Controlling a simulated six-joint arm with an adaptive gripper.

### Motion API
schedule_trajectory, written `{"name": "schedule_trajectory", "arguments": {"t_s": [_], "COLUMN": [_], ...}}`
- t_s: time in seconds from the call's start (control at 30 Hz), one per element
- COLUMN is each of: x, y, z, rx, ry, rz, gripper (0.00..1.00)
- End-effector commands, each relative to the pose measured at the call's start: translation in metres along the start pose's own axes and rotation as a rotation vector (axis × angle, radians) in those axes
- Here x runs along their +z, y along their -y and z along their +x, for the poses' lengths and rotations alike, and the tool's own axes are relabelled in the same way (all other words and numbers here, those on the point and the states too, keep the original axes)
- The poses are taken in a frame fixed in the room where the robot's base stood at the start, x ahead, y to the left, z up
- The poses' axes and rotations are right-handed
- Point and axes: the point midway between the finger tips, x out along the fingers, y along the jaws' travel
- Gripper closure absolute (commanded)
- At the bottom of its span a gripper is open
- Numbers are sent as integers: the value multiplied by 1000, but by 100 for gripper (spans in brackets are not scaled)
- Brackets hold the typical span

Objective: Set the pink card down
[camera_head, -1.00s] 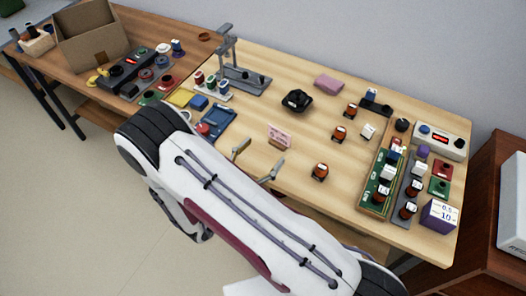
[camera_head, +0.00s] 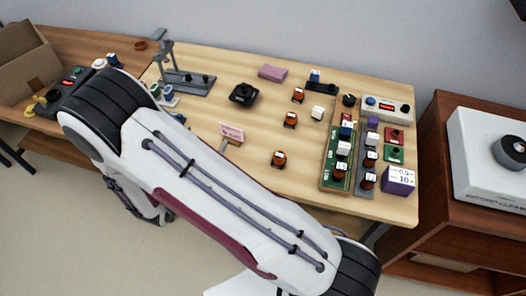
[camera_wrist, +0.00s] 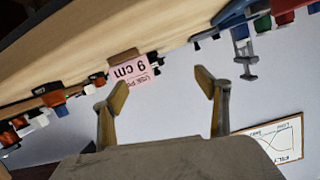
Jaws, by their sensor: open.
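The pink card (camera_head: 232,133) stands upright on the wooden table, left of the nearest small brown bottle. In the wrist view the pink card (camera_wrist: 130,71) shows upside down, reads "9 cm" and sits in a small brown holder (camera_wrist: 122,55). My gripper (camera_wrist: 158,88) is open, its two fingers wide apart with nothing between them. The card appears beyond the fingers, nearer the left one. In the head view my arm hides most of the gripper; only a bit of one finger shows just below the card.
A green board (camera_head: 330,174) with parts is at the right. A grey stand (camera_head: 187,80) is at the back left. Bare tabletop surrounds the card.

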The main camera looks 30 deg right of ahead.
Motion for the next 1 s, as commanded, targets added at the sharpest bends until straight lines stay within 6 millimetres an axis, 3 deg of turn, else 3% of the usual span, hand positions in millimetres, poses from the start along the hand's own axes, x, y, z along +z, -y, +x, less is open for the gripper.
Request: {"name": "schedule_trajectory", "arguments": {"t_s": [0.27, 0.5, 0.7, 1.0], "x": [-23, -49, -75, -118], "y": [42, 73, 91, 102], "z": [-1, -13, -30, -63], "rx": [-110, -221, -319, -464], "ry": [193, 338, 441, 565], "rz": [82, 119, 127, 97], "gripper": [26, 26, 26, 26]}}
